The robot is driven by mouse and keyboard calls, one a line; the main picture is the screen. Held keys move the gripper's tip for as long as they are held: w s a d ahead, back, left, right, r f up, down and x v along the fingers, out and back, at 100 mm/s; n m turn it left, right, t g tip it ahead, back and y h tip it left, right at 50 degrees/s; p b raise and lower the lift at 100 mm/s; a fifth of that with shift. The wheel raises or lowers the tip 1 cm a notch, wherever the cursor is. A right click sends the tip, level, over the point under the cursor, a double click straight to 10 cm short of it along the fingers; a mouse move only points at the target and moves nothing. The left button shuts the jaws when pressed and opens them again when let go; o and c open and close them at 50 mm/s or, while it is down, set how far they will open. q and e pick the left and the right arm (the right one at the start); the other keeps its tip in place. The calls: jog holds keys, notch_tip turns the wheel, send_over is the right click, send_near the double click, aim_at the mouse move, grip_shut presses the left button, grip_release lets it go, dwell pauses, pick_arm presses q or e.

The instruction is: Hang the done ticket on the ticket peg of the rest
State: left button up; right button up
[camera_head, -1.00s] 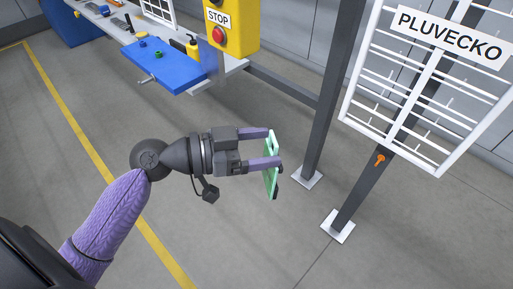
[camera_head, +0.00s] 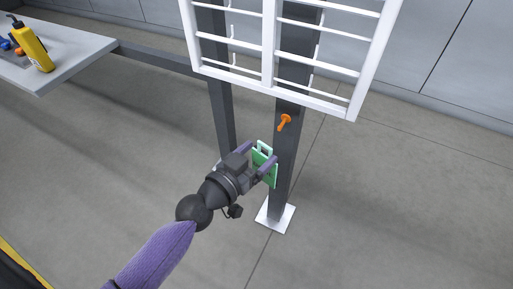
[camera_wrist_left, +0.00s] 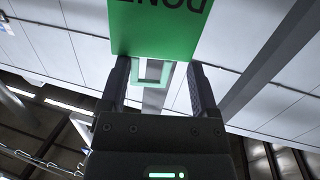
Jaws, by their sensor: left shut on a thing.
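The green done ticket (camera_head: 267,172) is held in my left gripper (camera_head: 260,155), whose fingers are shut on it near its top. In the left wrist view the ticket (camera_wrist_left: 158,25) shows part of the word DONE upside down, with a pale-edged opening between the fingers (camera_wrist_left: 152,85). The orange ticket peg (camera_head: 285,122) sticks out of a dark post (camera_head: 287,155) below the white rack. The ticket is below and left of the peg in the head view, apart from it. My right gripper is not in view.
The white wire rack (camera_head: 268,45) hangs on dark posts above the peg. The post stands on a pale foot plate (camera_head: 275,219). A bench (camera_head: 80,50) with a yellow bottle (camera_head: 32,45) is at upper left. The floor at right is clear.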

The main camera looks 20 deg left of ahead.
pick_arm(q)
jog(key=shift+w, duration=0.5)
jog(key=shift+w+f, duration=0.1)
jog(key=shift+w, duration=0.6)
jog(key=shift+a+b+x, duration=0.2)
jog(key=shift+b+x, duration=0.1)
jog(key=shift+x, duration=0.6)
jog(key=shift+a+b+x, duration=0.2)
jog(key=shift+b+x, duration=0.15)
jog(key=shift+x, duration=0.6)
jog(key=shift+a+b+x, duration=0.15)
jog(key=shift+b+x, duration=0.15)
jog(key=shift+x, duration=0.6)
jog(key=shift+w+f+b, duration=0.6)
jog(key=shift+w+b, duration=0.2)
jog(key=shift+w, duration=0.15)
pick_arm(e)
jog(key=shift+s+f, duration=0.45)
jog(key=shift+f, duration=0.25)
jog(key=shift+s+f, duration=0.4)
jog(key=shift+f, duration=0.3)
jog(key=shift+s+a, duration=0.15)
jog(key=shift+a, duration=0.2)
